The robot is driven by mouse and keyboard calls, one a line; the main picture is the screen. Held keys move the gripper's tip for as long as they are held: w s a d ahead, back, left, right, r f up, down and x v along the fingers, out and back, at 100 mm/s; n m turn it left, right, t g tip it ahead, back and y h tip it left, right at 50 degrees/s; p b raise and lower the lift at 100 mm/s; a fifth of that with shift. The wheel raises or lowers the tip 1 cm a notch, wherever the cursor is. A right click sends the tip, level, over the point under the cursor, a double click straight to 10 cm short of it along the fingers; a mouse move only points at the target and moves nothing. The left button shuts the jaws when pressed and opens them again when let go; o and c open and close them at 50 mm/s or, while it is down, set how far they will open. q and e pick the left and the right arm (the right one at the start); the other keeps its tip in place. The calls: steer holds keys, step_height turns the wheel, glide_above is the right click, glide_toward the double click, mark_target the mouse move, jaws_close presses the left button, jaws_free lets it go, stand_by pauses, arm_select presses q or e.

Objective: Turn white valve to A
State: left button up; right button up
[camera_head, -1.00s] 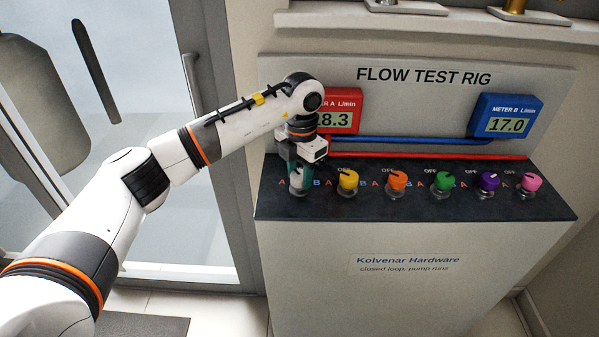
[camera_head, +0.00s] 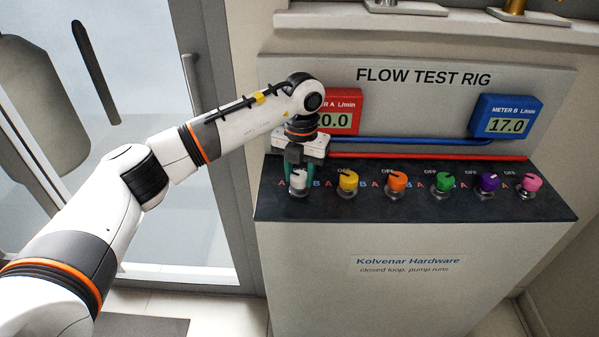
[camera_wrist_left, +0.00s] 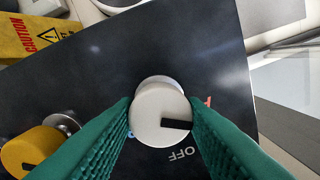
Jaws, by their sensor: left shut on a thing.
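The white valve (camera_head: 298,181) is the leftmost knob on the dark panel top. My left gripper (camera_head: 299,176) reaches down over it, with its green fingers on either side. In the left wrist view, the white valve (camera_wrist_left: 158,108) sits between the two fingers (camera_wrist_left: 160,118), which are shut on it. Its black pointer mark points right and slightly down, between the OFF label (camera_wrist_left: 185,153) and a partly hidden red letter (camera_wrist_left: 208,101), closer to the red letter. A blue letter is mostly hidden by the other finger. My right gripper is not in view.
The yellow knob (camera_head: 347,181) is the nearest neighbour, followed by orange, green, purple and pink knobs. Red meter A (camera_head: 347,103) is partly covered by my arm; its visible digits end in 0.0. Blue meter B (camera_head: 506,116) reads 17.0. Pipes run behind the knobs.

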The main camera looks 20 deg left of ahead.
mark_target(301, 176)
arm_select(q)
steer(key=shift+r, duration=0.1)
steer(key=o, duration=1)
step_height(301, 176, up, 12)
steer(key=b, duration=0.1)
steer(key=shift+d, duration=0.15)
